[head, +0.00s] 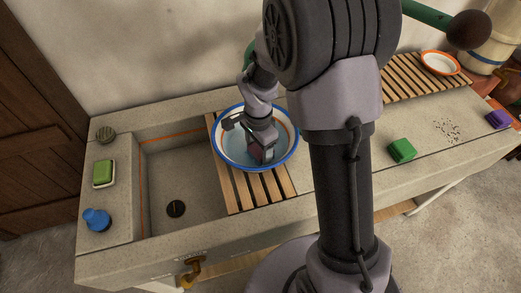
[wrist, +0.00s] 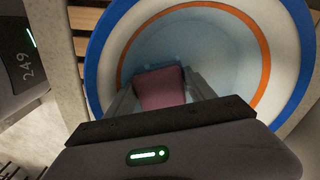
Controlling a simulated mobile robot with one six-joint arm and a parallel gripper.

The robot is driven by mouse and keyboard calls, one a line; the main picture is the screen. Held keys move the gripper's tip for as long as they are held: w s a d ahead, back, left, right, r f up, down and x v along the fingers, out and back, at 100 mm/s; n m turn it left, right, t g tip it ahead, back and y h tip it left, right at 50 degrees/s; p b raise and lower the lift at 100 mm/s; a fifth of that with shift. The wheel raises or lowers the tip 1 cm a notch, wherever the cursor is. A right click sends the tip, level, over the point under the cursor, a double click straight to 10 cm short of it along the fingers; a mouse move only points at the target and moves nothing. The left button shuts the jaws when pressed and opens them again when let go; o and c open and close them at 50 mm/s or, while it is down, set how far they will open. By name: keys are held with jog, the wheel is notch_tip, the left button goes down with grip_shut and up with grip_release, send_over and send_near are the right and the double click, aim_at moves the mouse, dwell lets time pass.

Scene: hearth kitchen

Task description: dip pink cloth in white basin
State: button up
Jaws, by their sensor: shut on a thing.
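The white basin (head: 224,152) has a blue rim and an orange line inside, and stands on a wooden slatted rack (head: 260,194) over the right part of the sink. It also fills much of the wrist view (wrist: 96,62). My gripper (head: 264,154) reaches down inside the basin. In the wrist view my gripper (wrist: 166,92) is shut on the pink cloth (wrist: 162,87), which hangs between the fingers above or in the pale blue bottom of the basin. I cannot tell whether the cloth touches water. In the head view the cloth is mostly hidden by the gripper.
A green-topped sponge (head: 104,173) and a blue object (head: 96,219) sit left of the stone sink (head: 170,175). A green block (head: 402,150), dark crumbs (head: 448,130) and a purple block (head: 498,119) lie on the right counter. An orange-rimmed dish (head: 440,63) stands at the back right.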

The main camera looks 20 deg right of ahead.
notch_tip(320, 180, up, 12)
jog(key=p, duration=0.8)
jog(key=shift+f+p, duration=0.2)
jog(key=shift+p, duration=0.1)
